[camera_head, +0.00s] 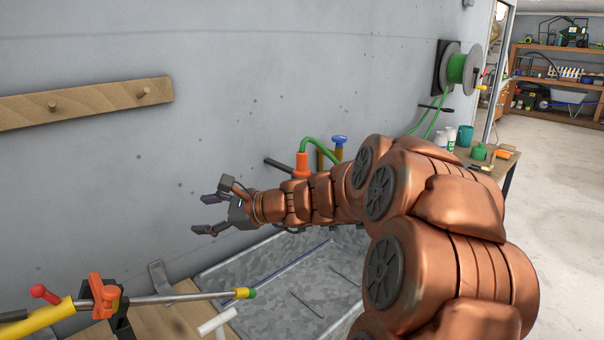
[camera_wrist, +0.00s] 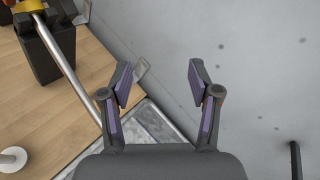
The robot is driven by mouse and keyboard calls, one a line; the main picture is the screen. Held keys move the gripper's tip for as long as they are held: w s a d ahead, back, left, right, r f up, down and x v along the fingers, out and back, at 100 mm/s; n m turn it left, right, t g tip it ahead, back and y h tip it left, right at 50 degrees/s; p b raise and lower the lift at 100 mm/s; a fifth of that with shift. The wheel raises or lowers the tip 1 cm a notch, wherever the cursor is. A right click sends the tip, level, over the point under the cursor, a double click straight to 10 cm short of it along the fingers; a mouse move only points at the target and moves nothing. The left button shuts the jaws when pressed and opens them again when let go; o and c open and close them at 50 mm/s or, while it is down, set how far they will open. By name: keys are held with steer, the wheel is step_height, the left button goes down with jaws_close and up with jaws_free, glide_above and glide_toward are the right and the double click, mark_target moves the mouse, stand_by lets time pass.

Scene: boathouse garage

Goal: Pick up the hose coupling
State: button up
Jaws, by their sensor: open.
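My gripper (camera_head: 203,214) is open and empty, held in front of the grey wall above the left end of a galvanized metal trough. It also shows in the wrist view (camera_wrist: 158,80), with nothing between its fingers. An orange fitting (camera_head: 301,167) joined to a green hose (camera_head: 318,146) stands upright by the wall, right of my gripper and beyond my arm. It may be the hose coupling, but I cannot tell for sure. My arm hides part of the area around it. It does not show in the wrist view.
A dark peg (camera_head: 279,165) sticks out of the wall near the fitting. A blue-handled tap (camera_head: 338,143) stands beside it. The trough (camera_head: 285,295) lies below. A yellow-handled wand (camera_head: 50,319) lies across a stand over the wooden bench (camera_head: 180,320), near a white cylinder (camera_head: 217,321).

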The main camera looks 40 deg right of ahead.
steer(key=d+r+m+t+h, duration=0.2)
steer(key=d+m+t+h, duration=0.35)
steer(key=d, duration=1.05)
steer(key=m+h, duration=0.5)
steer(key=m, duration=0.4)
glide_toward(305, 161)
steer(key=w, duration=0.4)
steer(key=shift+d+r+g, duration=0.25)
steer(key=shift+d+r, duration=0.1)
steer(key=shift+d, duration=0.2)
steer(key=shift+w+d+f+p, duration=0.15)
steer(key=shift+w+p, duration=0.2)
steer(key=shift+w, duration=0.9)
steer(key=shift+w+d+r+p, duration=0.15)
steer(key=shift+w+p, duration=0.25)
steer(key=shift+w, duration=0.85)
steer(key=shift+w+d+f+p, duration=0.15)
steer(key=shift+w+p, duration=0.2)
steer(key=shift+w, duration=0.85)
jaws_close()
